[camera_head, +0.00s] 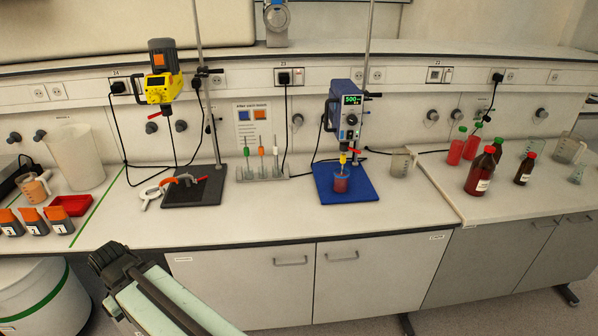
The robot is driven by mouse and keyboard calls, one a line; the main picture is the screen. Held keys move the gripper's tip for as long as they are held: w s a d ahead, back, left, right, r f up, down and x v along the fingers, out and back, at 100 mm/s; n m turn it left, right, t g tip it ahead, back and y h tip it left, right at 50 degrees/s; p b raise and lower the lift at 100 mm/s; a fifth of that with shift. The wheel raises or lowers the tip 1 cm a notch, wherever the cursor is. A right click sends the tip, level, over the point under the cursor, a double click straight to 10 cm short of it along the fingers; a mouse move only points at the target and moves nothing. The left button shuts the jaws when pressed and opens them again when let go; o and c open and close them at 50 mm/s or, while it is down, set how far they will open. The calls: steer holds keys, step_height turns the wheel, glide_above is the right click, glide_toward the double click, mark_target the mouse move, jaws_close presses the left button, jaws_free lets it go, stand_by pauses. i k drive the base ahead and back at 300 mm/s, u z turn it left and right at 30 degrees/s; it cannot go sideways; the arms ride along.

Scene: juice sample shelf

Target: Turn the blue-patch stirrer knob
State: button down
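The blue stirrer (345,103) stands on a blue base plate (347,193) at the back of the bench, right of centre. Its front has a green-lit display reading about 500 and round dark knobs; one knob (351,120) sits below the display. A beaker with reddish liquid (341,184) stands under its shaft. A yellow stirrer (161,80) with an orange patch hangs over a black plate at the left. My gripper (108,256) is at the lower left, in front of the bench edge, far from the blue stirrer. Its fingers are too unclear to tell open or shut.
A card with a blue and an orange patch (253,123) stands behind a rack of stirring rods (262,173). An empty-looking beaker (402,162) is right of the blue plate. Red bottles (481,172) stand further right. The bench front (270,225) is clear.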

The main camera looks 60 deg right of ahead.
mark_target(353, 120)
steer(key=z, duration=2.1)
